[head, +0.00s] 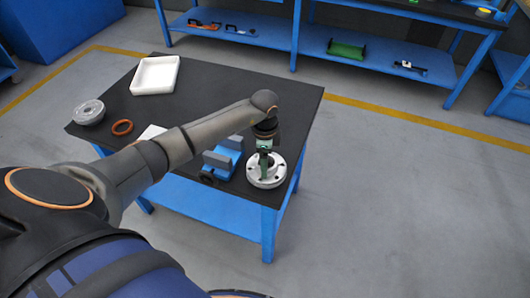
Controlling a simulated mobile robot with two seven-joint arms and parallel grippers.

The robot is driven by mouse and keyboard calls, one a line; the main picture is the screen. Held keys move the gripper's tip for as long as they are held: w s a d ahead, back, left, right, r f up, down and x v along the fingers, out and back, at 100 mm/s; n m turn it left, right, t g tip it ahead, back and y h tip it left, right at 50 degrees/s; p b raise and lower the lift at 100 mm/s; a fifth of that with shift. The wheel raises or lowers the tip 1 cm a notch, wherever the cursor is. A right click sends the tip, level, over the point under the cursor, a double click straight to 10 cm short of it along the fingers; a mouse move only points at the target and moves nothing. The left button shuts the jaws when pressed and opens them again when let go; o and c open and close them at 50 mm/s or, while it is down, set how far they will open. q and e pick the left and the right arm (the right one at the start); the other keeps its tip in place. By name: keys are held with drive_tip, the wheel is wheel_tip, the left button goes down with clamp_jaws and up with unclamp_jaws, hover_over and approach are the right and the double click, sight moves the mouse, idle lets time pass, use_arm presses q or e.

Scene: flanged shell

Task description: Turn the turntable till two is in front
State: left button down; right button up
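A round light-grey flanged piece (277,181), which looks like the turntable, sits near the right front corner of the black-topped table (222,86). Dark holes or marks show on its rim, but no number can be read. My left arm comes in from the left, and my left gripper (264,171) points down over the middle of this piece. Its greenish fingers overlap the centre; I cannot tell whether they touch it or are open or shut. My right gripper is not in view.
A blue vise-like block with grey jaws (223,158) stands close left of the round piece. A white tray (155,75), a grey round part (89,112) and an orange ring (122,127) lie farther left. Blue shelving (230,28) stands behind; floor on the right is clear.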

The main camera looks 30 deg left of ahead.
use_arm(q)
unclamp_jaws()
drive_tip(key=shift+s+d+f, duration=0.1)
drive_tip(key=shift+s+f, duration=0.1)
drive_tip(key=shift+f, duration=0.05)
drive_tip(key=shift+w+r, duration=0.1)
drive_tip(key=shift+w, duration=0.05)
drive_tip(key=shift+r, duration=0.2)
wheel_tip(320, 180, up, 12)
drive_tip(key=b, duration=0.1)
drive_tip(key=shift+r, duration=0.15)
